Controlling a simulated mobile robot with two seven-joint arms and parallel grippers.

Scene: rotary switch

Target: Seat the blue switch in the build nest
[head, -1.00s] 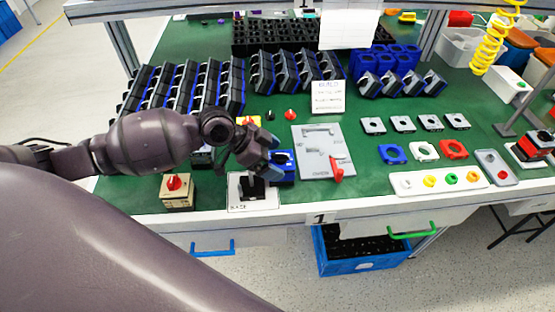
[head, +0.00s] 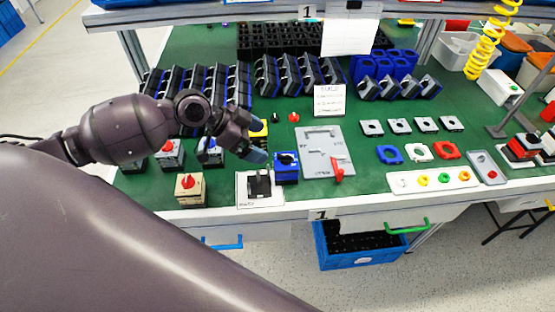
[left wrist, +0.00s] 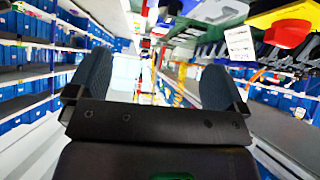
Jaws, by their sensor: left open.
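The blue switch (head: 286,169) is a blue box with a dark top. It stands upright on the green bench, just right of a white plate (head: 247,198) carrying a black holder (head: 259,184). The holder looks like the build nest, but its label is too small to read. From this angle I cannot tell whether switch and plate touch. My left gripper (head: 258,148) is open and empty, above and behind the holder, left of the switch and apart from it. In the left wrist view its two fingers (left wrist: 150,90) are spread with nothing between them. My right gripper is not in view.
A grey plate with a red handle (head: 318,152) lies right of the switch. A beige box with a red knob (head: 190,188) stands left of the holder. Racks of dark modules (head: 287,75) stand behind. Small patches of green bench are clear between these items.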

